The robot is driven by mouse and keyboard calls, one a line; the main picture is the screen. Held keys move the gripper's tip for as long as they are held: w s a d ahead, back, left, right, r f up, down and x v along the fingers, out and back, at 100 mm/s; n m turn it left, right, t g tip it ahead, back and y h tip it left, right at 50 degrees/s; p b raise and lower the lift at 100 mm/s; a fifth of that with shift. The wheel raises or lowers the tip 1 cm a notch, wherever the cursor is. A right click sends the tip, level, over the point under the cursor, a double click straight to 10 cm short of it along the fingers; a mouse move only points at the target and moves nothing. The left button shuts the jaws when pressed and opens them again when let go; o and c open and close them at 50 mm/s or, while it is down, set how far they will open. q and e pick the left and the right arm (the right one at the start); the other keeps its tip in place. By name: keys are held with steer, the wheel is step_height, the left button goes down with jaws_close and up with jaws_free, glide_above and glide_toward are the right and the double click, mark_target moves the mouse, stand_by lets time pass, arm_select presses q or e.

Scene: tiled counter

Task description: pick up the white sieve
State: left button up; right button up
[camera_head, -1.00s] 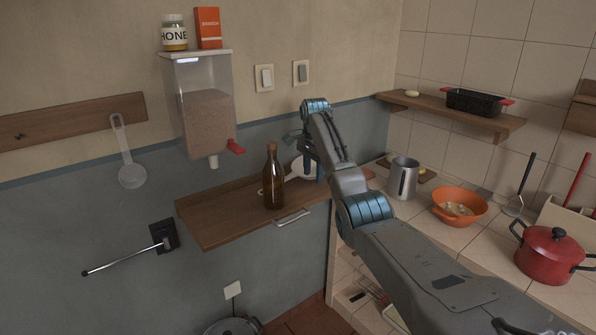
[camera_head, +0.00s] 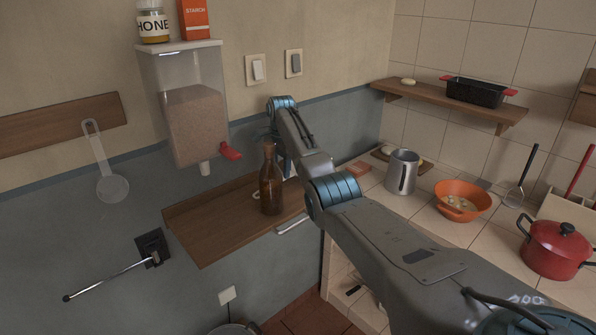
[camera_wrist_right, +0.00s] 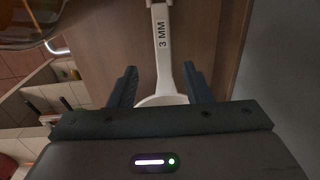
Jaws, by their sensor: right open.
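The white sieve (camera_wrist_right: 161,45) lies on the wooden shelf (camera_head: 205,238); in the right wrist view its handle, marked "3 MM", runs up the picture. My right gripper (camera_wrist_right: 160,84) is open, its two dark fingers on either side of the sieve's handle end, where a curved white part shows between them. I cannot tell whether they touch it. In the head view the sieve is mostly hidden behind the brown bottle and my right arm. My left gripper is not in view.
The brown bottle (camera_head: 270,182) stands on the shelf close to my right gripper. A clear dispenser (camera_head: 190,110) hangs above, and a white scoop (camera_head: 112,188) hangs on the wall. A metal mug (camera_head: 402,172), an orange bowl (camera_head: 462,202) and a red pot (camera_head: 555,248) stand on the counter.

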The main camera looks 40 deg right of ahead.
steer(key=f, duration=0.2)
steer(key=f+p, duration=0.1)
steer(key=shift+w+d+f, duration=0.3)
steer(key=shift+w+f, duration=0.05)
steer(key=shift+f, duration=0.6)
steer(key=shift+w+f, duration=0.1)
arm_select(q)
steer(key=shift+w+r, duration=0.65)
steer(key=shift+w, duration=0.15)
arm_select(e)
jaws_close()
